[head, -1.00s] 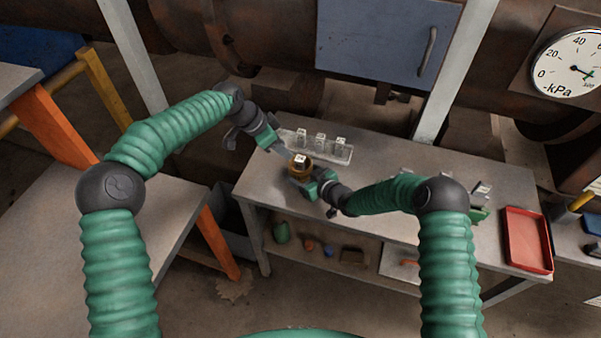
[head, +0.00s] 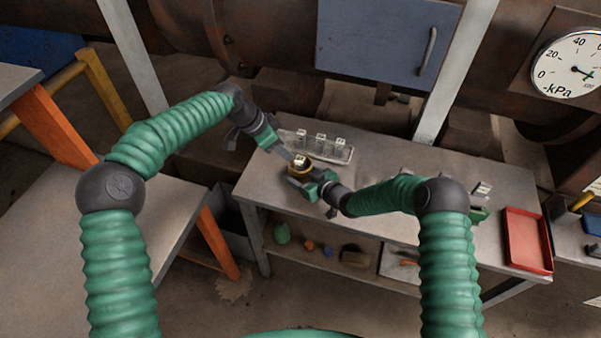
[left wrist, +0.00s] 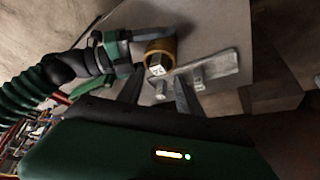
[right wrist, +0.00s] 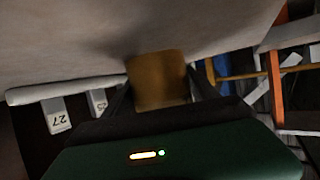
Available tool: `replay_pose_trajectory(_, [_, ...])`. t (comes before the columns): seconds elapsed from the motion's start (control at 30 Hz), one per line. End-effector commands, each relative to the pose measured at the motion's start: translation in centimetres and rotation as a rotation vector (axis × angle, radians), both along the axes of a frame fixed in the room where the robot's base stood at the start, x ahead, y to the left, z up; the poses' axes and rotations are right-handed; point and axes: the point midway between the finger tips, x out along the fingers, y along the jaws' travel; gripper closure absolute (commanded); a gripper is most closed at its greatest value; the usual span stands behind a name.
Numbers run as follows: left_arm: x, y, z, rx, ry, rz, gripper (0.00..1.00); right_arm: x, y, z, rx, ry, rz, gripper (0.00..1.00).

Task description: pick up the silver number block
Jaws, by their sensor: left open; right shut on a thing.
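The silver number block (head: 300,160) sits inside the opening of a brass-coloured hollow piece (head: 302,171), with its top showing. The block also shows in the left wrist view (left wrist: 158,67); its number is too small to read. My right gripper (head: 304,179) is shut on the hollow piece, which fills the space between its fingers in the right wrist view (right wrist: 157,82). My left gripper (head: 287,155) is open, with its fingers pointing down towards the block from the left. In the left wrist view, the block lies beyond and between the spread fingers (left wrist: 157,90).
A clear tray (head: 328,153) with several small number blocks (head: 320,141) stands just behind on the grey table (head: 390,160). A red tray (head: 527,240) lies at the table's right end. The table's front edge is close to my right gripper.

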Motion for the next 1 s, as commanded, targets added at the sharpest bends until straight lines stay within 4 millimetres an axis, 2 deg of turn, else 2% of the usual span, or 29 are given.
replay_pose_trajectory(0.13, [-1.0,-1.7,-0.1,0.05,0.043,0.104,0.49,0.0,0.0,0.0,-0.001,0.0,0.0,0.98])
replay_pose_trajectory(0.23, [-1.9,-2.8,0.4,0.097,0.077,0.286,0.49,0.0,0.0,0.0,-0.001,0.0,0.0,0.98])
replay_pose_trajectory(0.4, [-2.6,-3.2,2.7,0.101,0.083,0.612,0.49,0.0,0.0,-0.1,-0.001,0.002,0.0,0.98])
replay_pose_trajectory(0.53, [-2.6,-2.9,3.5,0.077,0.081,0.742,0.49,0.0,0.0,-0.1,-0.001,0.002,0.0,0.98])
replay_pose_trajectory(0.8, [-0.6,-3.5,-1.3,0.072,0.084,0.76,0.49,0.1,0.0,0.0,-0.001,0.001,0.0,0.98])
replay_pose_trajectory(1.0, [0.3,-4.1,-3.4,0.072,0.082,0.76,0.49,0.0,0.0,0.0,-0.001,0.001,0.0,0.98])
